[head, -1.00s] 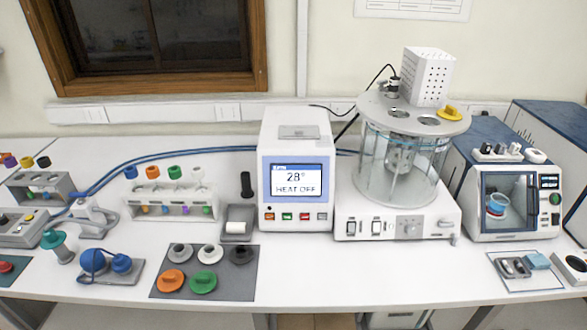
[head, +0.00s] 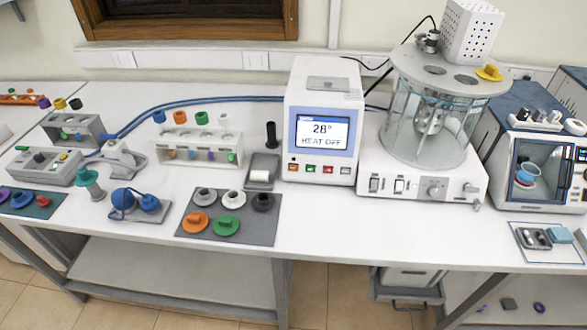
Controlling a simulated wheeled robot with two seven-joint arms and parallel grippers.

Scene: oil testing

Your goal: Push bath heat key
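A white bath controller (head: 324,120) stands at the middle of the bench. Its screen (head: 322,132) reads 28° and HEAT OFF. Below the screen is a row of small coloured keys: an orange one (head: 293,167), a green one (head: 311,169), a red one (head: 328,170) and a pale one (head: 345,171). The key labels are too small to read. To its right is the glass bath (head: 430,125) on a white base with switches and a knob. Neither of my grippers shows in the head view.
A grey mat (head: 262,232) with several coloured stoppers lies left of the controller's front. A tray with a paper roll (head: 262,172) stands close to its left. A small oven (head: 540,170) stands at the right. The bench in front of the controller is clear.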

